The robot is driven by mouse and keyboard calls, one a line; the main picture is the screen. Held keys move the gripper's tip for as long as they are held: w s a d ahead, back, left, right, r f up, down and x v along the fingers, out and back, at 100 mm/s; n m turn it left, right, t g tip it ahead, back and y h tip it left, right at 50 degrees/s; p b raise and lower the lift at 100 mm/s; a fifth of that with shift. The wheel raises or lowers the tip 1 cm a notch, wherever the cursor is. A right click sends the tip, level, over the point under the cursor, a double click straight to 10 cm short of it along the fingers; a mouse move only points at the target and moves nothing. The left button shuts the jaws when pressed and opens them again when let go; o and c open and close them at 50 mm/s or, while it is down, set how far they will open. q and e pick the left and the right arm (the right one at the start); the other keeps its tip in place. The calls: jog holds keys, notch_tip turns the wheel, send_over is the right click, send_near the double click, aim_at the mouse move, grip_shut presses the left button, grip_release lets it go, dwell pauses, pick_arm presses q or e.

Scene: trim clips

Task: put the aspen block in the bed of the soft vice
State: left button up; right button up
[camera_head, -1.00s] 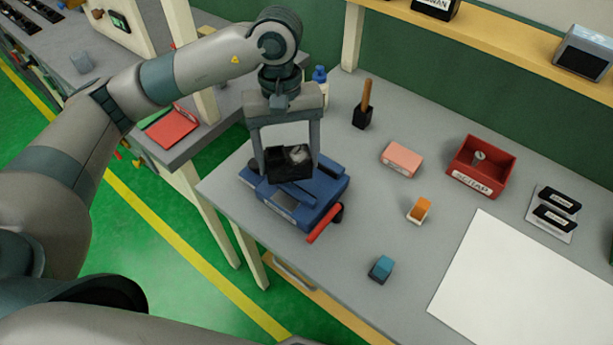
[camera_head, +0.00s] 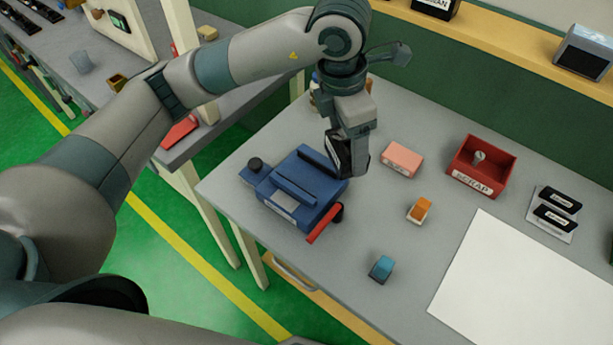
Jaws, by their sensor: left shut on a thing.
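The soft vice (camera_head: 318,179) is blue, with a red handle (camera_head: 325,224), and stands near the left edge of the bench. No block shows between its jaws. My left gripper (camera_head: 352,170) is over the bench just behind and right of the vice, turned side-on. It is shut on a dark, box-like thing (camera_head: 335,150) with a pale patch, partly hidden by the finger. I cannot tell whether this thing is the aspen block. My right gripper is not in view.
A pink block (camera_head: 402,159), an orange-and-white block (camera_head: 419,209) and a blue block (camera_head: 381,268) lie right of the vice.

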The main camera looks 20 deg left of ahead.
pick_arm(q)
jog(key=d+n, duration=0.1)
jog(key=n, duration=0.1)
jog(key=d+r+n, duration=0.1)
jog(key=n, duration=0.1)
jog(key=d+n, duration=0.1)
jog(key=n, duration=0.1)
jog(key=shift+w+d+r+n+t+y, duration=0.2)
jog(key=shift+d+r+n+t+y, duration=0.1)
jog(key=shift+d+r+n+y, duration=0.1)
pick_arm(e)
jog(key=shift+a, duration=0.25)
pick_arm(q)
jog(key=a+f+p, duration=0.1)
jog(key=a+f, duration=0.1)
jog(key=a, duration=0.2)
jog(key=a+f+p, duration=0.2)
jog(key=a, duration=0.1)
jog(key=a+f+p, duration=0.1)
jog(key=a+f, duration=0.2)
jog(key=a, duration=0.1)
jog(key=shift+s+a+p, duration=0.25)
jog(key=shift+a+p, duration=0.1)
jog(key=shift+p, duration=0.05)
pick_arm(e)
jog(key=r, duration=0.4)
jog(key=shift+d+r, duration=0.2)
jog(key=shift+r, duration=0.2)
